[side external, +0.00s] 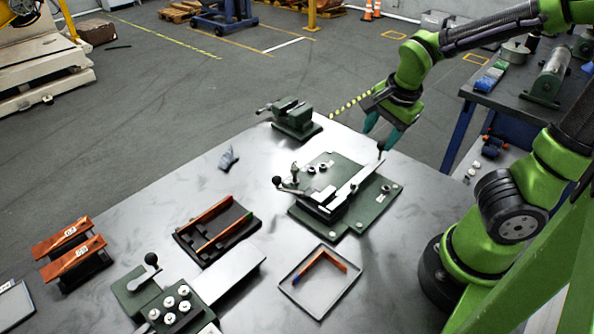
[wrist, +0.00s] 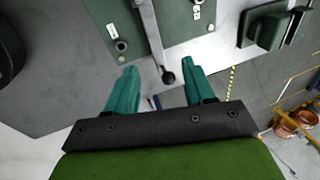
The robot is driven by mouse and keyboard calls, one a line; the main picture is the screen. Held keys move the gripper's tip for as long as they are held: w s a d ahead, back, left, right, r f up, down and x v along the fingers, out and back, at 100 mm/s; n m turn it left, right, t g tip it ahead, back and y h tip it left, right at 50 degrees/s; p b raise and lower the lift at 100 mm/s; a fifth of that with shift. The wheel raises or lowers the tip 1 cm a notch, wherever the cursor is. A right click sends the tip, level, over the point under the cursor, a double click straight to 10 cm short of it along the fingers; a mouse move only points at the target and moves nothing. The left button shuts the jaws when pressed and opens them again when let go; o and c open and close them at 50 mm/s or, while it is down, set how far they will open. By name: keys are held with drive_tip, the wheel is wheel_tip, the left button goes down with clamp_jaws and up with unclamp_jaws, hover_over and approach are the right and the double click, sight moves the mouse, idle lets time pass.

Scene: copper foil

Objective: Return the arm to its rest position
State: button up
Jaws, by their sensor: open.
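My gripper (side external: 375,138) is raised over the far right edge of the metal table (side external: 205,170), beside the green fixture plate (side external: 372,212). In the wrist view its two teal fingers (wrist: 160,85) are spread apart with nothing held between them. A lever with a black ball end (wrist: 168,76) shows beyond and between the fingertips. In the side view that ball (side external: 381,146) appears close to the fingers; whether they touch cannot be told. The fixture's long pale bar (side external: 355,187) lies across the plate.
A green vise (side external: 293,115) stands at the far edge. A slotted black tray (side external: 217,232) and a shallow tray (side external: 313,303), both with copper-coloured strips, sit nearer. A knobbed green press (side external: 165,300) is at front left. A side bench (side external: 520,95) stands at right.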

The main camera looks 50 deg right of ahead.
drive_tip(key=s+a+r+n+t+y, duration=0.3)
drive_tip(key=a+r+n+t, duration=0.1)
drive_tip(key=a+r+n, duration=0.6)
drive_tip(key=a+n, duration=0.2)
drive_tip(key=n, duration=0.2)
drive_tip(key=shift+s+a+n, duration=0.3)
drive_tip(key=shift+s, duration=0.1)
